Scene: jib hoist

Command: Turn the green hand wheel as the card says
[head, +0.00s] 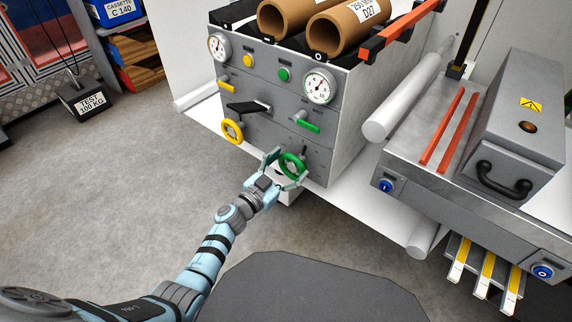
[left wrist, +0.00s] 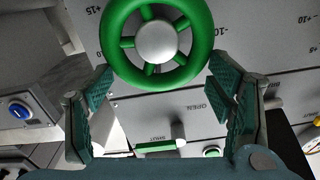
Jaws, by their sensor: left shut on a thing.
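The green hand wheel (head: 292,158) sits low on the front of the grey control panel (head: 270,143). In the left wrist view the wheel (left wrist: 155,42) is large, with a grey hub and green spokes. My left gripper (head: 286,172) is at the wheel, with one finger on each side of its rim. Printed marks such as +15 and -10 show on the panel behind the wheel. I cannot pick out the card. My right gripper is not in view.
A yellow hand wheel (head: 232,131), a black handle (head: 248,107) and a green lever (head: 308,124) are close by on the panel. Gauges (head: 319,86) sit above. A grey bench (head: 425,160) stands to the right. Open floor (head: 130,160) lies to the left.

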